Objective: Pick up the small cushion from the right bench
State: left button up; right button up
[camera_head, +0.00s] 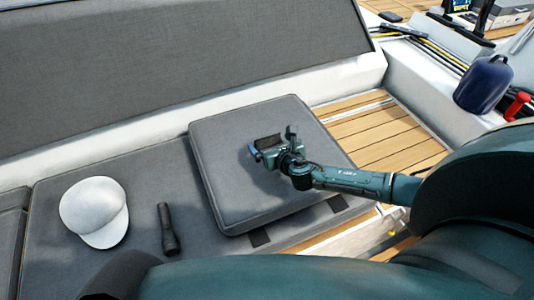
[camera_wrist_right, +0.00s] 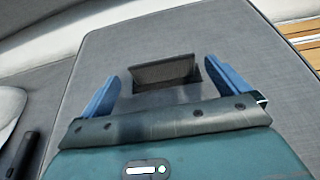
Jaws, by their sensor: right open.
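The small cushion (camera_head: 235,190) is a grey square pad lying flat on the bench. It has a dark upright strap or tab (camera_wrist_right: 160,72) near its middle, which also shows in the head view. My right gripper (camera_head: 273,146) is over the cushion with its two blue-tipped fingers apart. In the wrist view the fingers (camera_wrist_right: 167,88) stand on either side of the tab, with nothing clamped between them. I cannot tell whether the fingertips touch the cushion. My left gripper is not in view.
A white cap (camera_head: 94,211) and a black flashlight (camera_head: 167,230) lie on the bench pad (camera_head: 140,180) left of the cushion. A grey backrest (camera_head: 180,60) rises behind. Wooden slats (camera_head: 375,135) lie to the right. A dark blue fender (camera_head: 483,84) and a red-handled item (camera_head: 517,104) stand at far right.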

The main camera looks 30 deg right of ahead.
aim_at(268, 140)
jog(key=b+x, duration=0.1)
jog(key=x, duration=0.3)
jog(key=shift+w+d+f, duration=0.1)
jog(key=shift+w+f, duration=0.05)
jog(key=shift+w, duration=0.1)
jog(key=c, duration=1.9)
jog(key=shift+r, duration=0.25)
